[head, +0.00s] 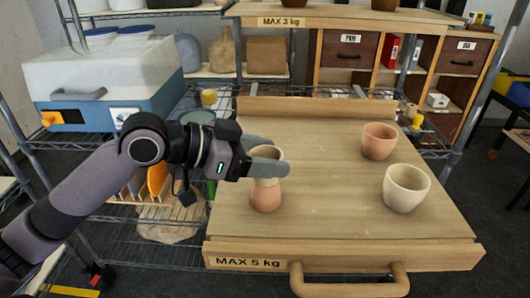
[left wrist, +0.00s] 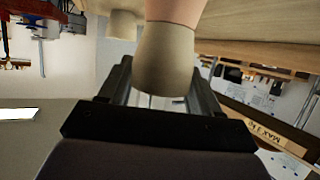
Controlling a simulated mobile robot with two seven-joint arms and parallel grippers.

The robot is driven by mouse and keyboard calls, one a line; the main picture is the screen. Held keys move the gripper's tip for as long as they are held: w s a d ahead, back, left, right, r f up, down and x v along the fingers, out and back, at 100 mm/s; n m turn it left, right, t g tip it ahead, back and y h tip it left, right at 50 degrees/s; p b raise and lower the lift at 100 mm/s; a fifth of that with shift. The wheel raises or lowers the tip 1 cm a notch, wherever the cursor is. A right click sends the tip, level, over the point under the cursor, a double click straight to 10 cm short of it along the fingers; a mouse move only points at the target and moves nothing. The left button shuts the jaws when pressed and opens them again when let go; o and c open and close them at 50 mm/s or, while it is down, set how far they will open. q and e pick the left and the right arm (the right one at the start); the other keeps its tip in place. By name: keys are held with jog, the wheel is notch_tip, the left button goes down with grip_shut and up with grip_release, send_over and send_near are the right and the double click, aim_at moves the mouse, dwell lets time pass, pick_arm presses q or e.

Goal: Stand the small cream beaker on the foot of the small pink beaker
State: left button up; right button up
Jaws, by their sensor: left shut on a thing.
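The small cream beaker (head: 266,181) is upright, mouth up, between the fingers of my left gripper (head: 272,158), which is shut on it. The small pink beaker (head: 266,198) stands mouth down on the wooden board, directly below. The cream beaker's base meets the pink beaker's foot in the picture; I cannot tell whether full weight rests there. In the left wrist view the cream beaker (left wrist: 165,58) sits between the fingers, with the pink beaker (left wrist: 175,10) adjoining its far end. My right gripper is not in view.
A larger pink beaker (head: 379,141) and a larger cream beaker (head: 406,188) stand mouth up on the right of the board (head: 330,215). The board's middle and front are clear. A wooden handle (head: 349,281) is at its front edge.

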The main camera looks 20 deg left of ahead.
pick_arm(q)
jog(key=o, duration=1.2)
jog(key=v, duration=0.7)
jog(key=shift+b, duration=0.35)
jog(key=shift+a, duration=0.1)
